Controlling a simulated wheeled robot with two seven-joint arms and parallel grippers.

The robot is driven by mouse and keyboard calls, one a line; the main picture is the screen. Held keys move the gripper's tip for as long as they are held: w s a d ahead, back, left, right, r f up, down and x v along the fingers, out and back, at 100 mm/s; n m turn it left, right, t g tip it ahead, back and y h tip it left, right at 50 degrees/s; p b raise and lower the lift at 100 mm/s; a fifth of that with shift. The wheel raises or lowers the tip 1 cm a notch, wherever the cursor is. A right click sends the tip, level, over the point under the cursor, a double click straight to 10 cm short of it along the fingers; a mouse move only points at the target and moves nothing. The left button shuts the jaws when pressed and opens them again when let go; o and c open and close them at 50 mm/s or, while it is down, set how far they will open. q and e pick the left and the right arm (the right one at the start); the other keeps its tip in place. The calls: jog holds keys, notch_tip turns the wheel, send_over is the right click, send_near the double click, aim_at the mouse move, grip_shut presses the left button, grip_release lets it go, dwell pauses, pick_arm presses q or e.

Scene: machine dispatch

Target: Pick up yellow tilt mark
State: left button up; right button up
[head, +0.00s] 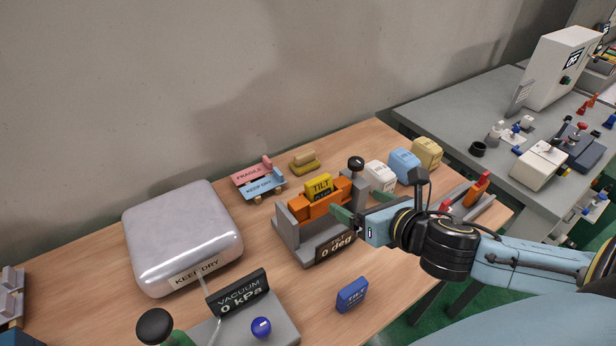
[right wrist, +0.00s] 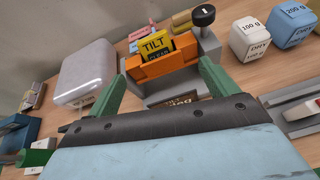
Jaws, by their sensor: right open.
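The yellow tilt mark (head: 319,186), lettered TILT, stands upright in the orange holder (head: 327,201) of a grey tilt stand (head: 293,236). The stand's display reads 0 deg. The mark also shows in the right wrist view (right wrist: 156,46), between and beyond the finger tips. My right gripper (head: 352,211) is at the right front of the stand. Its green fingers are spread in the right wrist view (right wrist: 162,82), with nothing between them. A blue TILT block (head: 352,295) lies on the table in front of the stand. My left gripper is not clearly seen.
A silver KEEP DRY package (head: 183,235) and a vacuum display (head: 238,293) stand to the left. Pink and blue labels (head: 262,184) lie behind the stand. White, blue and yellow weights (head: 404,165) stand right of it. A black knob (head: 356,163) rises at the stand's right end.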

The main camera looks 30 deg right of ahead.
aim_at(321, 182)
jog(key=w, duration=0.2)
jog(key=w+f+n, duration=0.1)
jog(key=w, duration=0.2)
jog(key=w+a+f+n, duration=0.1)
jog(key=w, duration=0.2)
jog(key=shift+w+a+y, duration=0.1)
jog(key=shift+y, duration=0.3)
jog(key=x, duration=0.5)
jog(key=shift+f+p, duration=0.2)
jog(key=shift+p, duration=0.1)
pick_arm(q)
jog(key=shift+s+d+r, duration=0.1)
jog(key=shift+s+r, duration=0.2)
jog(key=shift+s, duration=0.1)
pick_arm(e)
jog(key=shift+c, duration=0.4)
jog(key=c, duration=1.1)
jog(key=shift+o, duration=0.2)
jog(key=shift+r, duration=0.1)
